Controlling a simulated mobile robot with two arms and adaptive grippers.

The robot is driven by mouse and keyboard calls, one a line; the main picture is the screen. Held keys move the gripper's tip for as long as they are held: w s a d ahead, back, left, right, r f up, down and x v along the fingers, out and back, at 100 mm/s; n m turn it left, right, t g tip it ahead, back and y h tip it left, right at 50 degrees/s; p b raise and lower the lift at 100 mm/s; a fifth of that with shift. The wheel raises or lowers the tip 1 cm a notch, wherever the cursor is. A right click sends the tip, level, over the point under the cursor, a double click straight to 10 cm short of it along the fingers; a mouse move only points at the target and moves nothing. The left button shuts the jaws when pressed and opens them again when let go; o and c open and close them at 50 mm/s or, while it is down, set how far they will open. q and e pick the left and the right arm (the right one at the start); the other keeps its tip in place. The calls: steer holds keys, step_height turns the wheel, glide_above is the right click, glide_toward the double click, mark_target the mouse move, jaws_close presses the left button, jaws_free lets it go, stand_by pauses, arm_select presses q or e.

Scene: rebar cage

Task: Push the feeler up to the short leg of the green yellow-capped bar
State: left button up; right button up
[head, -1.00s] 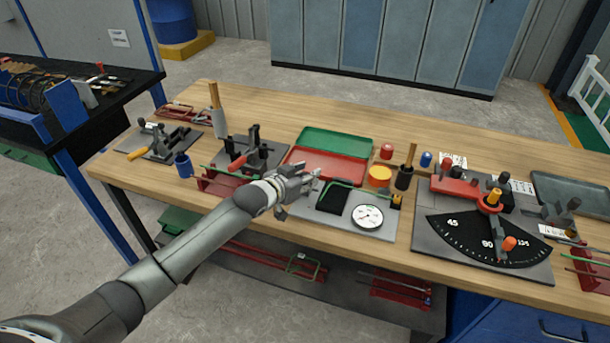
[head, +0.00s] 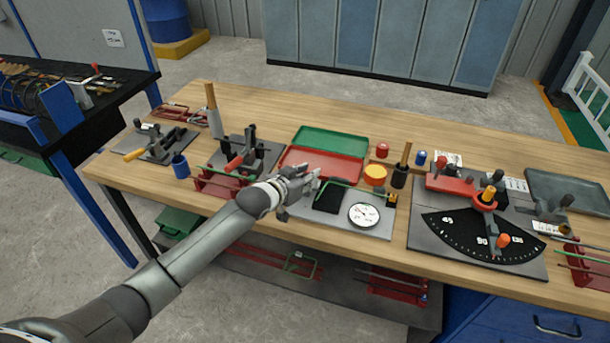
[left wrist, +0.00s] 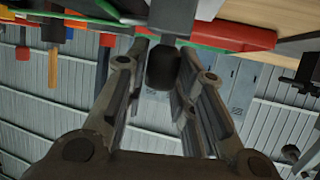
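A thin green bar (head: 345,183) lies bent around a black block (head: 328,198) on a grey gauge plate (head: 335,222). A small yellow piece (head: 391,197) shows at its right end. A round white dial (head: 363,215) sits at the plate's front. My left gripper (head: 308,184) is at the plate's left end, left of the black block. In the left wrist view a dark rounded knob (left wrist: 162,68) is between its two fingers; whether they touch it is unclear. The feeler is not clearly seen; the gripper hides that side. My right gripper is not in view.
Behind the gauge plate is an open tray with red base (head: 320,166) and green lid (head: 332,142). A yellow-orange disc (head: 375,174) and black holder (head: 399,177) stand behind right. The angle plate (head: 480,235) is further right, clamps (head: 240,155) left.

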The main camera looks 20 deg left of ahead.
arm_select(q)
steer(key=o, duration=0.3)
steer(key=shift+s+a, duration=0.1)
steer(key=v, duration=1.1)
steer(key=shift+s+r, duration=0.25)
steer(key=shift+s, duration=0.1)
